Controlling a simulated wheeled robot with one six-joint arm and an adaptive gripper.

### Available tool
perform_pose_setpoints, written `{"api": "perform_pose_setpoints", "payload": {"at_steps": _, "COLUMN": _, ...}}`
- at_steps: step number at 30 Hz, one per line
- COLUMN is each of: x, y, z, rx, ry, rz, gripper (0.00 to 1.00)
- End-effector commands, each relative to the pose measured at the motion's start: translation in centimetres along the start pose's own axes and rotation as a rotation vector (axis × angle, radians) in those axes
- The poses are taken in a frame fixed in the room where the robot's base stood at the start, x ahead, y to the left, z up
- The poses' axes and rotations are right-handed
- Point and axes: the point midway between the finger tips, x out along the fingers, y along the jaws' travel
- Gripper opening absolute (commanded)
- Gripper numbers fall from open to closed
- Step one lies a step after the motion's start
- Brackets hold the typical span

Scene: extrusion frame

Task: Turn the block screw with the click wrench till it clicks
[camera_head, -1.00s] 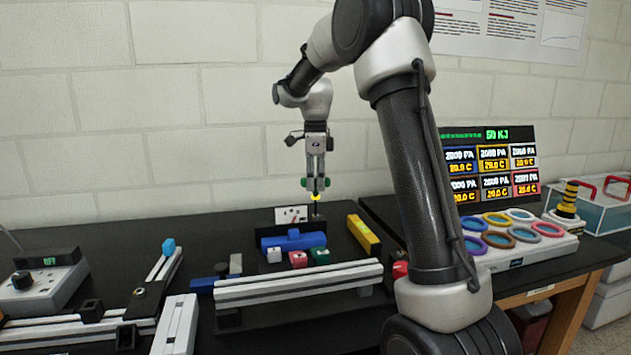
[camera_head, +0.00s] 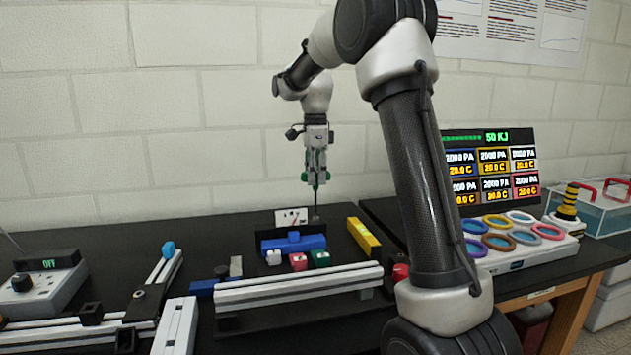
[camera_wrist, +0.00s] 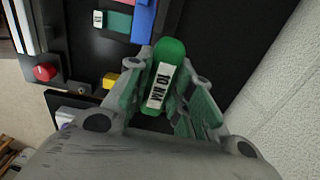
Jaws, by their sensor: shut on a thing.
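My gripper (camera_head: 316,180) points down above the back of the dark bench. It is shut on the click wrench, whose green handle with a "10 NM" label (camera_wrist: 164,82) lies between the green finger pads in the wrist view. In the head view a thin dark shaft (camera_head: 316,206) shows below the fingertips; whether its lower end touches anything cannot be told. A blue block (camera_head: 285,245) is on the bench to the left of and nearer than the gripper. I cannot make out the block screw in either view.
A yellow bar (camera_head: 363,237) lies right of the gripper. White, red and green small blocks (camera_head: 298,261) sit before the blue block. An aluminium rail (camera_head: 290,288) runs along the front. A white socket plate (camera_head: 291,216) stands behind. A lit display (camera_head: 492,165) is at right.

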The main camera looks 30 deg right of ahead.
Motion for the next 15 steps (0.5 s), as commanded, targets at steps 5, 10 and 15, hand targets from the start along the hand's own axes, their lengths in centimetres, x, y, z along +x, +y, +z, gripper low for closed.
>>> {"api": "perform_pose_setpoints", "payload": {"at_steps": 5, "x": -0.54, "y": 0.00, "z": -0.01, "rx": 0.000, "ry": 0.000, "rz": -0.001, "gripper": 0.00}}
{"api": "perform_pose_setpoints", "payload": {"at_steps": 10, "x": -0.53, "y": -0.01, "z": 0.00, "rx": 0.000, "ry": 0.000, "rz": -0.001, "gripper": 0.00}}
{"api": "perform_pose_setpoints", "payload": {"at_steps": 15, "x": -0.95, "y": -0.04, "z": 0.00, "rx": 0.000, "ry": 0.000, "rz": -0.002, "gripper": 0.00}}
